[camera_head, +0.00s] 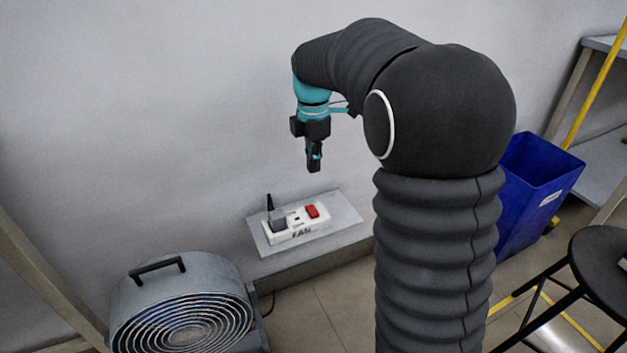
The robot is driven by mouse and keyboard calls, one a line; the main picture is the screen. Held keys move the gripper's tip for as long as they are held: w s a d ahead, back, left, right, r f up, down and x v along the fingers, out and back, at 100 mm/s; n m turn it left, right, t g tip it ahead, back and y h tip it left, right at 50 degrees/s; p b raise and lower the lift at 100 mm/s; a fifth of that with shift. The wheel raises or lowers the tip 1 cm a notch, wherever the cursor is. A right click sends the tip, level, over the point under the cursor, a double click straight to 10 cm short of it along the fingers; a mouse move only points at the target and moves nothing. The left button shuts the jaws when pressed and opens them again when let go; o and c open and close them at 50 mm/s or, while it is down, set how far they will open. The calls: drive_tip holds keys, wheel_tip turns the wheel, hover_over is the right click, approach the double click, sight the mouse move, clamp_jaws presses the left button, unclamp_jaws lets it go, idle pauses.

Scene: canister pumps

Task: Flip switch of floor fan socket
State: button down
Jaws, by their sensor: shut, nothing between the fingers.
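The fan socket (296,232) is a white block marked FAN on a small grey ledge (345,212) along the wall. A red switch (312,211) is at its right end, and a grey plug (278,220) with a black cord is in its left end. I cannot tell which way the switch is tipped. My gripper (314,168) points down above the socket, shut and empty, apart from the switch. The grey floor fan (185,310) with a black handle stands at the lower left.
A blue bin (535,190) stands behind my arm at the right. A black stool (605,265) and a grey shelf (605,140) are at the far right. A pale post (45,265) crosses the left edge. The air around the gripper is clear.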

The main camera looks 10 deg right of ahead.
sight(311, 208)
wheel_tip(311, 208, down, 13)
drive_tip(key=b, duration=0.2)
drive_tip(key=shift+r+b, duration=0.1)
drive_tip(key=shift+b, duration=0.2)
drive_tip(key=shift+s, duration=0.1)
drive_tip(key=shift+f, duration=0.4)
drive_tip(key=shift+w+a+r+p, duration=0.15)
drive_tip(key=shift+w+r+p, duration=0.05)
drive_tip(key=shift+w+p, duration=0.5)
drive_tip(key=shift+r, duration=0.1)
